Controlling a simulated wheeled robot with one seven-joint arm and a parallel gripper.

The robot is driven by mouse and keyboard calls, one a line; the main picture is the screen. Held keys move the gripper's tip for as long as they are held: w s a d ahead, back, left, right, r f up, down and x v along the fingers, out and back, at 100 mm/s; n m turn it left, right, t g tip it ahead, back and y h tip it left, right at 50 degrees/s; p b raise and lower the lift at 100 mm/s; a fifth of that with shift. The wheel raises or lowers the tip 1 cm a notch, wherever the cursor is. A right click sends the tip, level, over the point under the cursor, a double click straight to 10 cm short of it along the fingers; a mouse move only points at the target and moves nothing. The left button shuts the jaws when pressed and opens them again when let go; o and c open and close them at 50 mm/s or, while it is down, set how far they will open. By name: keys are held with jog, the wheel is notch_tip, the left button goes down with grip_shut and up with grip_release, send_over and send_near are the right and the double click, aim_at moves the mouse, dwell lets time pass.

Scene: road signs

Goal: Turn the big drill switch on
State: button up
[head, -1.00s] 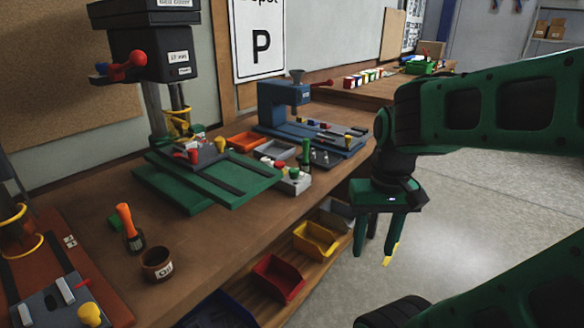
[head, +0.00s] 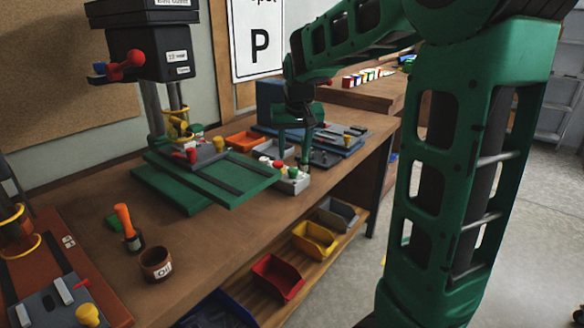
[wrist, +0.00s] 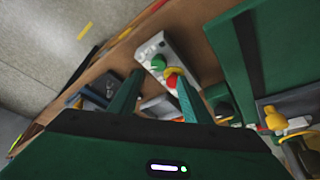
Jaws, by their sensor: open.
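The big drill (head: 150,55) stands at the left of the bench, with a black head, a red-knobbed lever and a green base (head: 200,180). A small pale control box (head: 292,185) with coloured buttons sits beside the right end of that base. In the wrist view the box (wrist: 150,48) shows a green button (wrist: 158,60) and a red button (wrist: 172,82) with yellow around it. My gripper (head: 293,160) is open and empty above the box, pointing down. The wrist view shows its fingertips (wrist: 158,75) on either side of the button end. I cannot tell whether they touch.
A blue machine (head: 268,95) stands behind my gripper, partly hidden by my arm. An orange tray (head: 243,140) lies near it. An orange-handled tool (head: 127,222) and an oil pot (head: 156,264) stand on the clear front bench. Coloured bins (head: 315,238) sit on the shelf below.

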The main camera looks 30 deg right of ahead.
aim_at(292, 169)
jog(key=x, duration=0.7)
jog(key=shift+w+d+f, duration=0.1)
jog(key=shift+d+f, duration=0.05)
jog(key=shift+f, duration=0.2)
jog(key=c, duration=1)
